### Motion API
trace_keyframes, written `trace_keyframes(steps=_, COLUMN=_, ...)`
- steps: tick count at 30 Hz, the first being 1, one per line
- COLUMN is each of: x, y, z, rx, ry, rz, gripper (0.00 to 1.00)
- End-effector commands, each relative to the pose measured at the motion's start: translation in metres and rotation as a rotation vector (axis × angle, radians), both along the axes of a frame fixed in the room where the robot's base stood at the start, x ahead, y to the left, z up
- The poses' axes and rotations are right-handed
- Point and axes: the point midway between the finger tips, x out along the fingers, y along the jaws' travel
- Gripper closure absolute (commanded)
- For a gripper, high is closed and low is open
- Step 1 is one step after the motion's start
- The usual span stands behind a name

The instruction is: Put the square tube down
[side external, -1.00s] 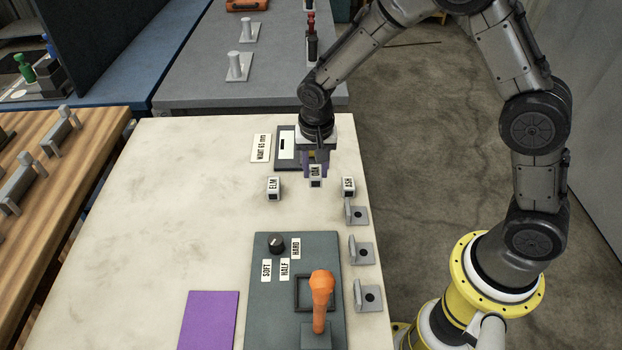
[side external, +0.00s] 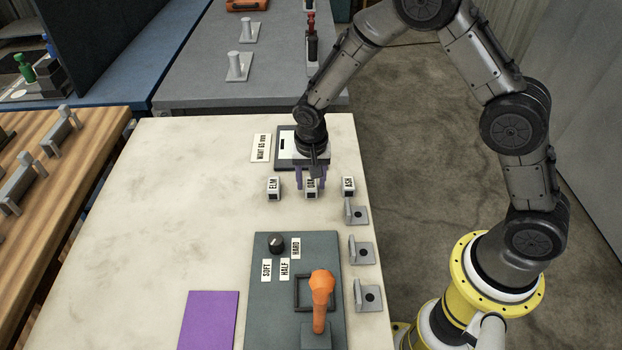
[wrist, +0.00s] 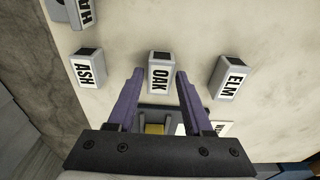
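The square tube labelled OAK (side external: 311,187) sits on the pale bench top, in line between the tubes labelled ELM (side external: 273,188) and ASH (side external: 348,186). Its dark square end faces the side camera. My gripper (side external: 311,188) is low over it, pointing down, with one purple finger on each side. In the wrist view the OAK tube (wrist: 160,75) lies between the fingertips of my gripper (wrist: 160,72), with narrow gaps on both sides. The fingers look open. ELM (wrist: 229,78) and ASH (wrist: 88,68) also show there, apart from the fingers.
A dark-framed tray (side external: 285,150) and a label card (side external: 261,148) lie behind the tubes. Grey brackets (side external: 357,212) line the right edge. A grey panel (side external: 260,320) with an orange lever (side external: 321,290) stands in front.

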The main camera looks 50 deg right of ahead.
Motion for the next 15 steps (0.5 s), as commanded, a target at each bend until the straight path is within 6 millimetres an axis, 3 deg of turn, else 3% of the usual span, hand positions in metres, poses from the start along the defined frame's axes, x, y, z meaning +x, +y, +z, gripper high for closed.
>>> trace_keyframes(steps=2, x=0.000, y=0.000, z=0.000, rx=0.000, ry=0.000, rz=0.000, gripper=0.34)
trace_keyframes(steps=11, x=0.000, y=0.000, z=0.001, rx=0.000, ry=0.000, rz=0.000, gripper=0.34)
trace_keyframes(steps=15, x=0.000, y=0.001, z=0.013, rx=0.001, ry=-0.005, rz=-0.002, gripper=0.34)
